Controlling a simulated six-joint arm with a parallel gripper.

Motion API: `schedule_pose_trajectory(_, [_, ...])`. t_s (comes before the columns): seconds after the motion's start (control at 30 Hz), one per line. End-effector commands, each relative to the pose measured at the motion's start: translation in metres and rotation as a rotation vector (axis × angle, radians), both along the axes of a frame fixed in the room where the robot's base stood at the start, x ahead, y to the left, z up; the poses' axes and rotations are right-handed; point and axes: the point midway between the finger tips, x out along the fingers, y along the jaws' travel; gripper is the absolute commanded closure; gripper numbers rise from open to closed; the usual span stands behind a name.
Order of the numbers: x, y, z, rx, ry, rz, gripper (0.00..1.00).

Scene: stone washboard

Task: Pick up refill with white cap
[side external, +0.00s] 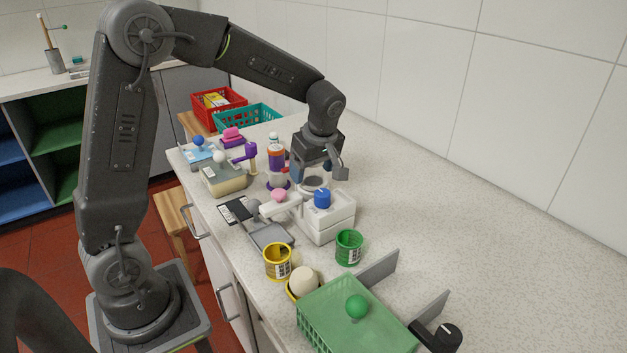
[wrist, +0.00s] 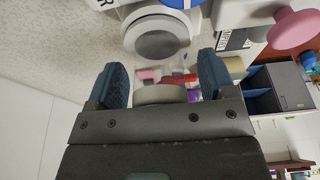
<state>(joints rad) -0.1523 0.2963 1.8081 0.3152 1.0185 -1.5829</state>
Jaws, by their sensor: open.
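My gripper (side external: 325,170) is open, pointing down over the counter behind the white box with the blue knob (side external: 322,198). In the wrist view, its two blue-padded fingers (wrist: 163,84) stand apart. A pale rounded thing (wrist: 160,94) shows between them; I cannot tell whether it is held or only lies beyond. A white round container with a grey top (wrist: 160,42) is just ahead of the fingers; it also shows under the gripper in the side view (side external: 314,184). A bottle with a pale cap (side external: 273,138) stands to the left, partly hidden. I cannot tell which is the refill.
A purple and orange bottle (side external: 276,158) stands left of my gripper. A pink knob (side external: 279,196) is near the white box. Yellow (side external: 278,262) and green (side external: 349,247) cups and a green basket (side external: 340,315) stand in front. The counter to the right is clear, up to the tiled wall.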

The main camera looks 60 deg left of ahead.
Motion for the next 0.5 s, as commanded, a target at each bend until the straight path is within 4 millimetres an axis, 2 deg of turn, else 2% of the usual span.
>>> schedule_pose_trajectory(0.27, [0.0,0.0015,-0.0047,0.0,-0.001,0.0,0.24])
schedule_pose_trajectory(0.5, [0.0,0.0014,-0.0044,0.0,-0.001,0.0,0.45])
